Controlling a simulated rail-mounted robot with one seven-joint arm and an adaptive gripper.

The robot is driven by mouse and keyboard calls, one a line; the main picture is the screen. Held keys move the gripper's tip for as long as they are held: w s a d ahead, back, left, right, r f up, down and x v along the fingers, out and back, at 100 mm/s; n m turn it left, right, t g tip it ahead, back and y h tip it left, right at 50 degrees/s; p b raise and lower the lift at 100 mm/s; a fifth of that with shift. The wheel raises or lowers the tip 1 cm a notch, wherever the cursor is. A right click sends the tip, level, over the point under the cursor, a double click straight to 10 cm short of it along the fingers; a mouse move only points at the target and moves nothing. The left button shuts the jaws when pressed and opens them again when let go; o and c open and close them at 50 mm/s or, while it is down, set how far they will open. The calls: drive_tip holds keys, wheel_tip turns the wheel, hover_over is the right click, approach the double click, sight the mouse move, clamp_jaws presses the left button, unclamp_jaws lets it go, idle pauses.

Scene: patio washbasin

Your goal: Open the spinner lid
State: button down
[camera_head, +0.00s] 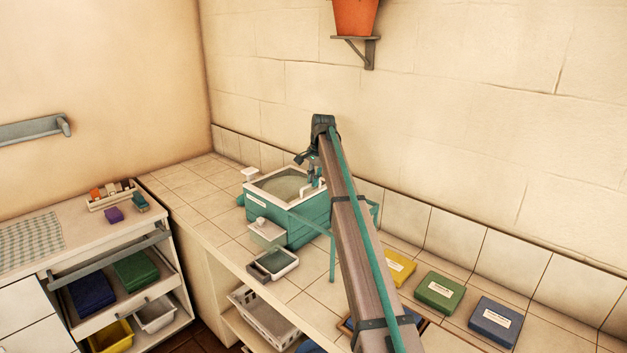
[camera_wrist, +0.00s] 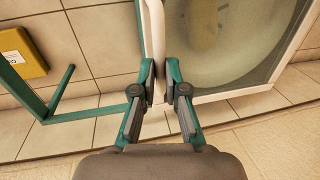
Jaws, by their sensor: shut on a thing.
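The spinner (camera_head: 308,229) is a teal box on the tiled counter. Its spinner lid (camera_head: 265,178) has a white frame around a cloudy, see-through pane and lies across the top; I cannot tell whether it is slightly raised. My gripper (camera_head: 314,178) is at the lid's right side. In the wrist view my gripper (camera_wrist: 160,82) is shut on the white lid handle (camera_wrist: 154,35), a bar along the edge of the lid (camera_wrist: 250,92). A blurred yellowish shape shows through the pane. The far part of the handle runs out of the wrist view.
A small grey-and-white tray (camera_head: 273,265) stands in front of the spinner. Yellow (camera_head: 398,267), green (camera_head: 439,291) and blue (camera_head: 495,321) boxes lie to the right. A teal bar frame (camera_head: 332,255) stands at the spinner's right side. The wall is close behind; a potted shelf (camera_head: 362,46) hangs above.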

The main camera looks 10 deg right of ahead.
drive_tip(key=s+d, duration=0.4)
drive_tip(key=s, duration=0.1)
drive_tip(key=s+d, duration=0.4)
drive_tip(key=s, duration=0.2)
drive_tip(key=s+d, duration=0.4)
drive_tip(key=s, duration=0.1)
drive_tip(key=shift+s+d, duration=0.3)
drive_tip(key=shift+d, duration=0.1)
drive_tip(key=c, duration=1.2)
unclamp_jaws()
drive_tip(key=shift+r, duration=0.15)
wheel_tip(320, 180, up, 12)
drive_tip(key=s+d, duration=0.1)
drive_tip(key=shift+s+d+f, duration=0.2)
drive_tip(key=shift+s, duration=0.2)
